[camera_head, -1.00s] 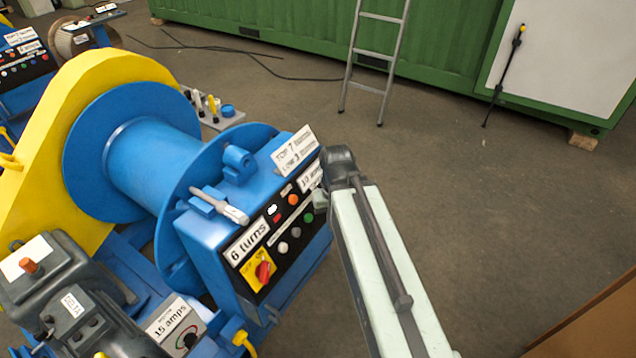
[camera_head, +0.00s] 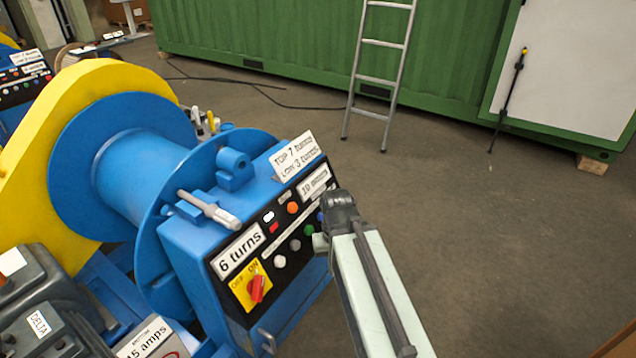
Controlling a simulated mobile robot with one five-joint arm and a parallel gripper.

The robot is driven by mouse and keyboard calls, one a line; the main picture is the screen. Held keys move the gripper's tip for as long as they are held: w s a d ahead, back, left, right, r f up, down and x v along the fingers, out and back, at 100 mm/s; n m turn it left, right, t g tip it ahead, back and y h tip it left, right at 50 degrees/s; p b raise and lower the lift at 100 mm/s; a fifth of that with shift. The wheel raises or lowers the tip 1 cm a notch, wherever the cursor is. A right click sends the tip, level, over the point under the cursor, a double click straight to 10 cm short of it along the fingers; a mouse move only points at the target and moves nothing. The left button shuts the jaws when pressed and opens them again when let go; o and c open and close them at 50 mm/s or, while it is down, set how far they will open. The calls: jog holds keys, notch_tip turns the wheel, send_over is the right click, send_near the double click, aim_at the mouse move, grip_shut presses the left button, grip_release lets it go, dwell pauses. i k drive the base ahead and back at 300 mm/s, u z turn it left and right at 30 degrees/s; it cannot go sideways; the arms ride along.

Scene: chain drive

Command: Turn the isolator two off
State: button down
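A red rotary switch (camera_head: 256,290) sits on a yellow plate marked OFF on the left and ON on the right. It is at the lower left of the black control panel on the blue winch box (camera_head: 190,260). No number shows on it, so I cannot tell whether it is isolator two. Its handle stands near upright, and its exact setting is unclear. My arm reaches up from the bottom, right of the panel. Only a small pale part of my gripper (camera_head: 320,243) shows beside the panel's right end. Its fingers are hidden, and it is apart from the red switch.
A white-tipped lever (camera_head: 210,209) lies on top of the box. A second panel (camera_head: 24,82) stands far left. A ladder (camera_head: 382,75) leans on a green container (camera_head: 270,40).

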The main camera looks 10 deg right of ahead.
aim_at(256, 288)
jog(key=z, duration=1.25)
jog(key=k, duration=1.6)
jog(key=u, duration=2.55)
jog(key=i, duration=0.2)
jog(key=u, duration=0.25)
